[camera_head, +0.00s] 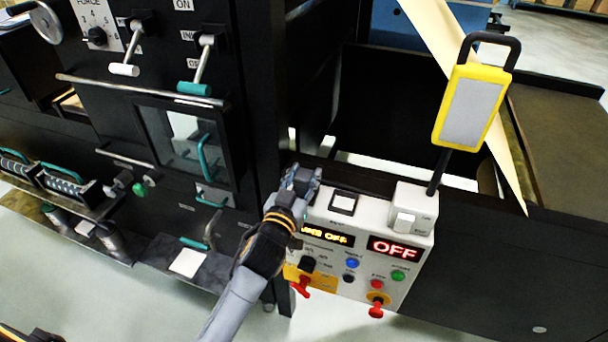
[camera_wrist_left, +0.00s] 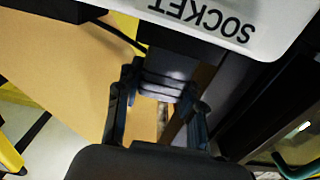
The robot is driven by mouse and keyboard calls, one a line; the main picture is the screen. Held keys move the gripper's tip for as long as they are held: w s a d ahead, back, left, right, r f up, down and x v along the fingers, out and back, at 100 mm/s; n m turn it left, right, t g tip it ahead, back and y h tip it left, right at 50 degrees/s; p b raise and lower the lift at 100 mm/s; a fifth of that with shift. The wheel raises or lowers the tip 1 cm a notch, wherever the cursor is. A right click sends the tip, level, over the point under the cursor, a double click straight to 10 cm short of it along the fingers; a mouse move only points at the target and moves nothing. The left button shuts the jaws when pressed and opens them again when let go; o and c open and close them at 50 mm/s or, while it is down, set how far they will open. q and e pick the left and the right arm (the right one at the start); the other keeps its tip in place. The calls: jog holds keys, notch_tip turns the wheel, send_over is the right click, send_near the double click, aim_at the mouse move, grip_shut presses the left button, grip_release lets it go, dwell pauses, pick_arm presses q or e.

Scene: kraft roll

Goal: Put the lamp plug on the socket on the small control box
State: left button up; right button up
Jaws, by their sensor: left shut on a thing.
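The small control box (camera_head: 330,270) is white with a yellow lower left part, in the middle of the head view. On its top is a black-framed square with a pale middle (camera_head: 343,203), apparently the socket. The wrist view shows the box's "SOCKET" label (camera_wrist_left: 205,15) upside down. My left gripper (camera_head: 303,180) is at the box's top left corner, left of the square. In the wrist view its fingers (camera_wrist_left: 158,105) are shut on a dark ribbed piece, apparently the lamp plug (camera_wrist_left: 165,85). My right gripper is not in view.
A yellow-framed lamp (camera_head: 472,108) stands on a black stem above a white block (camera_head: 412,208) at the box's right. Brown paper (camera_head: 470,90) slopes down behind it. A black machine with levers (camera_head: 205,65) stands left. Red knobs stick out of the box front.

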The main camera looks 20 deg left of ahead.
pick_arm(q)
jog(key=shift+f, duration=0.2)
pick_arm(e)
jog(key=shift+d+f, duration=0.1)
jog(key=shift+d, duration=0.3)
pick_arm(q)
jog(key=o, duration=1.2)
